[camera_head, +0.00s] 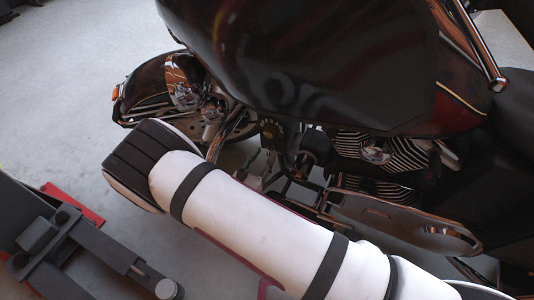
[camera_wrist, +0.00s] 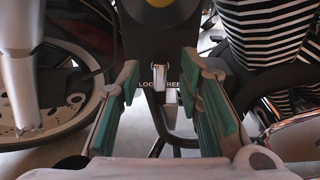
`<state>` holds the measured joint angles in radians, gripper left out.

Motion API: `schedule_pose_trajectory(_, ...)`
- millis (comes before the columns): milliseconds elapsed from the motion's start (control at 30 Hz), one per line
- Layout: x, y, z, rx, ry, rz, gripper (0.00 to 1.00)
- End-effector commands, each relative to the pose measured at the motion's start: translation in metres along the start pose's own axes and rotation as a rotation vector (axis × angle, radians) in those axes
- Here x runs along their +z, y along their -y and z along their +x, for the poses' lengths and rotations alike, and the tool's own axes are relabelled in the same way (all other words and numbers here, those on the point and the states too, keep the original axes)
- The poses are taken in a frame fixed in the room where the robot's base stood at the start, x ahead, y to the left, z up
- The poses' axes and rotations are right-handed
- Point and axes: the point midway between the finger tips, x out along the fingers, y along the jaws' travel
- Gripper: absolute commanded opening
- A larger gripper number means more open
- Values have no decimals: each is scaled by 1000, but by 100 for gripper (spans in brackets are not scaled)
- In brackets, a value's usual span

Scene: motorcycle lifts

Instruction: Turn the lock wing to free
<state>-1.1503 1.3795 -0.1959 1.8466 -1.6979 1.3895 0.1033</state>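The lock wing (camera_wrist: 158,78) is a small pale metal piece in the wrist view, below a black round part with a yellow patch. It stands in front of a dark plate lettered "LOC" on its left and "REE" on its right, and hides the letters between. My gripper (camera_wrist: 161,72) is open, with green-padded fingers to the left and right of the wing and gaps on both sides. I cannot tell how far the fingertips are from it in depth. In the head view my own white arm crosses the picture, and neither the wing nor my fingertips can be made out.
A dark motorcycle (camera_head: 310,60) fills the upper middle of the head view. A wheel with a brake disc (camera_wrist: 50,95) is left in the wrist view; a striped finned engine part (camera_wrist: 265,30) is right. Grey lift equipment with a red bar (camera_head: 75,205) stands lower left. Floor is clear upper left.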

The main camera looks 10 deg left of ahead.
Motion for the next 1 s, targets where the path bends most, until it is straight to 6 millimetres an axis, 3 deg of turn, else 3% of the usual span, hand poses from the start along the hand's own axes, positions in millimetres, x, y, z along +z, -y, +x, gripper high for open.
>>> schedule_pose_trajectory(200,0,0,24,-1,0,2,33)
schedule_pose_trajectory(567,1,0,30,0,0,1,33)
schedule_pose_trajectory(600,1,0,30,0,0,1,31)
schedule_pose_trajectory(733,0,0,30,0,0,1,2)
schedule_pose_trajectory(1000,0,0,30,0,0,5,0)
